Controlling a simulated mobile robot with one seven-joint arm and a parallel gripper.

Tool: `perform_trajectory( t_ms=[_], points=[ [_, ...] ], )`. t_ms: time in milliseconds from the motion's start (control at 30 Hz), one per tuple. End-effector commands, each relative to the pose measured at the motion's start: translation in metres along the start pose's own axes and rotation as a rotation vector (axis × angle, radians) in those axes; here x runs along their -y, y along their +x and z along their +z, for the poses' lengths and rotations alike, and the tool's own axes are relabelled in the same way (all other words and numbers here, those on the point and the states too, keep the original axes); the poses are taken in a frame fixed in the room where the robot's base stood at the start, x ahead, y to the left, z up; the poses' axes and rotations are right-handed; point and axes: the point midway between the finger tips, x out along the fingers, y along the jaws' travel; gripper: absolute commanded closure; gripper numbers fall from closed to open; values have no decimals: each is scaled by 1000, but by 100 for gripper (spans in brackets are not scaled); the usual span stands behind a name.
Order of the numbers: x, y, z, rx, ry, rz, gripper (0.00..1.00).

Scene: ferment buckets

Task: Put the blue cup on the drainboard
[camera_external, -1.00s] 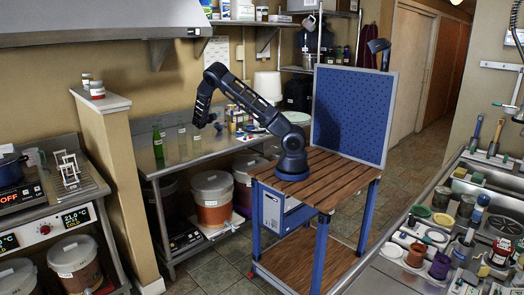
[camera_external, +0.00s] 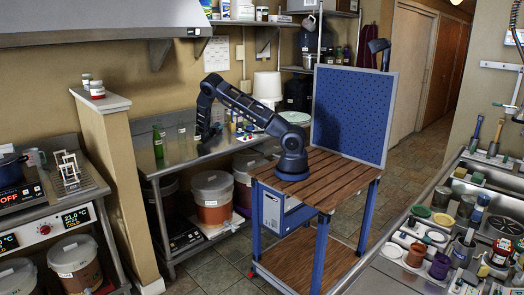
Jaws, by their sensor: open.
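My gripper (camera_external: 205,147) hangs pointing down over the steel counter (camera_external: 186,158) along the back wall. It is small and dark in this view, with open jaws and nothing visibly held. Small coloured items, some of them blue (camera_external: 240,124), stand on that counter to the right of my gripper. They are too small to tell which, if any, is the blue cup. A ribbed metal surface (camera_external: 92,184) lies at the left beside the hot plate; I cannot tell whether it is the drainboard.
A green bottle (camera_external: 158,142) and clear glassware (camera_external: 182,140) stand left of my gripper. A pale round plate (camera_external: 296,117) lies behind my arm. Lidded buckets (camera_external: 212,197) sit under the counter. A crowded sink counter (camera_external: 440,240) is at the right.

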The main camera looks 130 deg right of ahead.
Motion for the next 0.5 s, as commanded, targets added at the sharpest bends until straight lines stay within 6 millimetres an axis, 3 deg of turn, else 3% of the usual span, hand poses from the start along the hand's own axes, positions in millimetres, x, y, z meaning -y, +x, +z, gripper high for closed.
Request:
perform_trajectory(
  t_ms=[500],
  points=[
    [0,50,1,0,1,-2,31]
  ],
)
